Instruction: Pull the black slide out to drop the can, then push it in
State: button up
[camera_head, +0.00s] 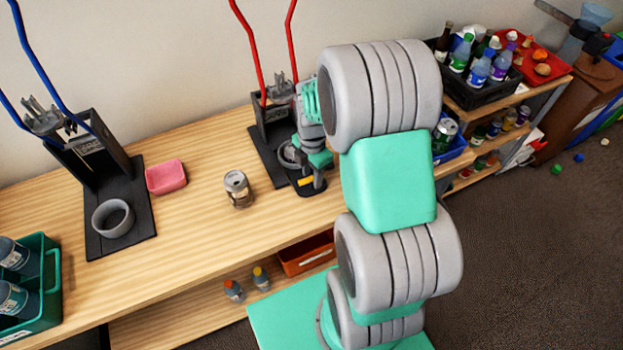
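Two black dispenser stands are on the wooden table. The left stand (85,163) has blue rails and a grey ring (113,218) on its base plate. The right stand (268,113) has red rails and is partly hidden by my arm. A grey-and-brown can (238,189) stands upright on the table, left of the right stand and apart from it. My gripper (305,184) is low in front of the right stand, by its base. Its fingers are small and dark against the black parts, so their opening is unclear. I cannot make out a black slide.
A pink dish (166,177) sits beside the left stand. A teal crate (52,283) with dark cans is at the lower left. Two small bottles (234,291) stand by an orange bin (306,252) on the lower shelf. Bottles and produce trays crowd the right-hand shelf.

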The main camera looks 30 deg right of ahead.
jog(key=shift+f, duration=1.4)
jog(key=shift+c, duration=0.5)
grip_shut()
